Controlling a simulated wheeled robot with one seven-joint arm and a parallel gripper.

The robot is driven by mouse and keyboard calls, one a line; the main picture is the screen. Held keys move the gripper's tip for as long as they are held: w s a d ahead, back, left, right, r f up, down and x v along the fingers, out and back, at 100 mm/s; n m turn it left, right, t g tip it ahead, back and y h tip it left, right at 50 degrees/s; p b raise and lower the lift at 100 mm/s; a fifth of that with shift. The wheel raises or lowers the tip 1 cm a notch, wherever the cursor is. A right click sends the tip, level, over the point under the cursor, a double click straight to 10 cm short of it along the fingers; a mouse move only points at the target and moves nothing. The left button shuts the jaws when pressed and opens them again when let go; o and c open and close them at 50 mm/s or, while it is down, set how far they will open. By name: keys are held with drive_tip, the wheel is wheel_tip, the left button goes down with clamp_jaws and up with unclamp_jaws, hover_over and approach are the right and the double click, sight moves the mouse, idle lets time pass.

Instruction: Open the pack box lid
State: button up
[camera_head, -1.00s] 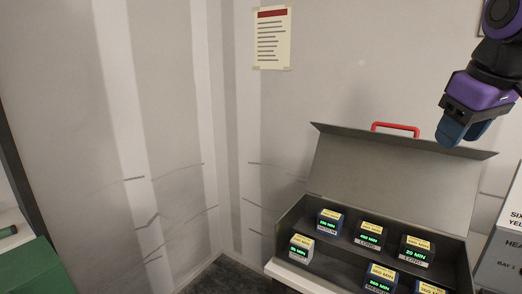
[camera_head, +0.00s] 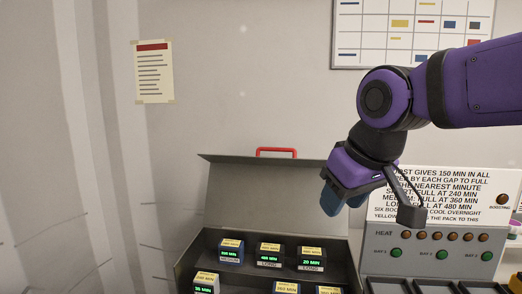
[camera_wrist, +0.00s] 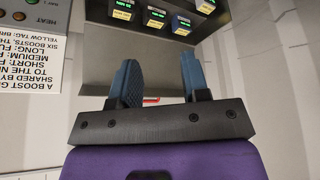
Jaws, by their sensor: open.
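The pack box (camera_head: 190,262) is a grey metal case at the lower middle of the head view. Its lid (camera_head: 265,190) stands raised and leans back, with a red handle (camera_head: 276,152) on its top edge. Several small blocks with yellow labels and green readouts sit inside, one of them a block marked LONG (camera_head: 269,256). My gripper (camera_head: 345,200) is to the right of the lid, in front of its right end, and appears empty. The wrist view shows its two blue fingers (camera_wrist: 162,82) apart, with part of the red handle (camera_wrist: 151,100) between them.
A grey heat panel (camera_head: 430,248) with indicator lights and a white instruction sign (camera_head: 440,195) stands right of the box. A wall chart (camera_head: 410,30) hangs above. A notice (camera_head: 153,72) hangs on the left wall. Space left of the box is free.

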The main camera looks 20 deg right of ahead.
drive_tip(key=w+d+r+n+g, duration=0.1)
drive_tip(key=w+d+r+n, duration=0.2)
drive_tip(key=w, duration=0.8)
drive_tip(key=w+d+r+n+g, duration=0.15)
drive_tip(key=w+r, duration=0.35)
drive_tip(key=w, duration=0.6)
drive_tip(key=w+d+r+n+g, duration=0.1)
drive_tip(key=w+d+r+n, duration=0.3)
drive_tip(key=w, duration=0.7)
drive_tip(key=w+d+f+n, duration=0.2)
drive_tip(key=w+d+f, duration=0.1)
drive_tip(key=w, duration=0.9)
drive_tip(key=shift+g+h, duration=0.25)
drive_tip(key=shift+h, duration=0.05)
drive_tip(key=f, duration=0.7)
drive_tip(key=w+d+f, duration=0.1)
drive_tip(key=f, duration=0.2)
drive_tip(key=shift+f, duration=0.35)
clamp_jaws()
